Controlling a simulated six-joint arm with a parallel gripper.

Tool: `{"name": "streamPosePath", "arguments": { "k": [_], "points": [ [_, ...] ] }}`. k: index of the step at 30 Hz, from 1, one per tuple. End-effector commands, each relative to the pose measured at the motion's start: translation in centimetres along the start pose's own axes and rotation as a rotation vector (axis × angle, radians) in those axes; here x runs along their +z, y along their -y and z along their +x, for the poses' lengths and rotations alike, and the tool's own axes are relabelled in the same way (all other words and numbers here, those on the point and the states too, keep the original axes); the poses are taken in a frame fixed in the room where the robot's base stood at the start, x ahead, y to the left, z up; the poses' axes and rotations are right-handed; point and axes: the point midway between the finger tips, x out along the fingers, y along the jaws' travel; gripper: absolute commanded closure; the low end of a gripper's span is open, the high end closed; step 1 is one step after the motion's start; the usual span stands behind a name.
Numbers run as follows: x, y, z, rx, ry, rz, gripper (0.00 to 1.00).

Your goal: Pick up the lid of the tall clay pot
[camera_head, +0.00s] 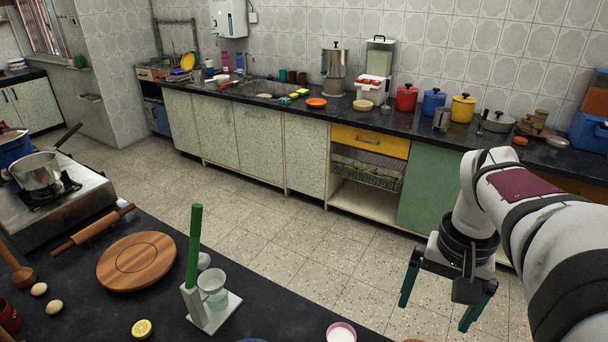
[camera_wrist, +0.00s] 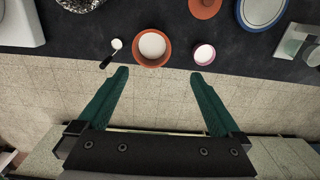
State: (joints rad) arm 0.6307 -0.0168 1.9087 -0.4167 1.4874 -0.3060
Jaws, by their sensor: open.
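My gripper (camera_head: 435,315) is open and empty, its two green fingers apart and pointing down, at the lower right of the head view. In the wrist view my gripper (camera_wrist: 158,75) shows against the tiled floor, just off the edge of the dark counter. A round terracotta piece (camera_wrist: 204,8) is cut off by the top edge of the wrist view, beyond the fingertips. I cannot tell whether it is the clay pot's lid. No tall clay pot can be made out in either view.
The near dark counter (camera_head: 110,310) holds a round wooden board (camera_head: 137,261), a stand with a green handle (camera_head: 194,250) and a pink-rimmed bowl (camera_head: 341,332). The wrist view shows a terracotta bowl of white stuff (camera_wrist: 152,46) and a blue-rimmed plate (camera_wrist: 262,12). Open floor lies beyond.

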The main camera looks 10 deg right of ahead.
Motion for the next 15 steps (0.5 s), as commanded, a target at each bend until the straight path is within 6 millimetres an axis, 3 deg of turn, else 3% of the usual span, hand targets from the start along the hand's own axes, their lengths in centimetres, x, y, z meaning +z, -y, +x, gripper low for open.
{"name": "streamPosePath", "arguments": {
  "k": [4,6,9,12,15],
  "points": [
    [9.7,6.1,1.5,-0.053,0.029,-0.137,0.0],
    [14.8,7.4,2.8,-0.077,0.054,-0.193,0.0],
    [20.1,7.5,4.7,-0.096,0.085,-0.253,0.0],
    [22.4,7.2,5.8,-0.103,0.103,-0.276,0.14],
    [22.8,7.1,6.0,-0.104,0.108,-0.278,0.26]
  ]
}}
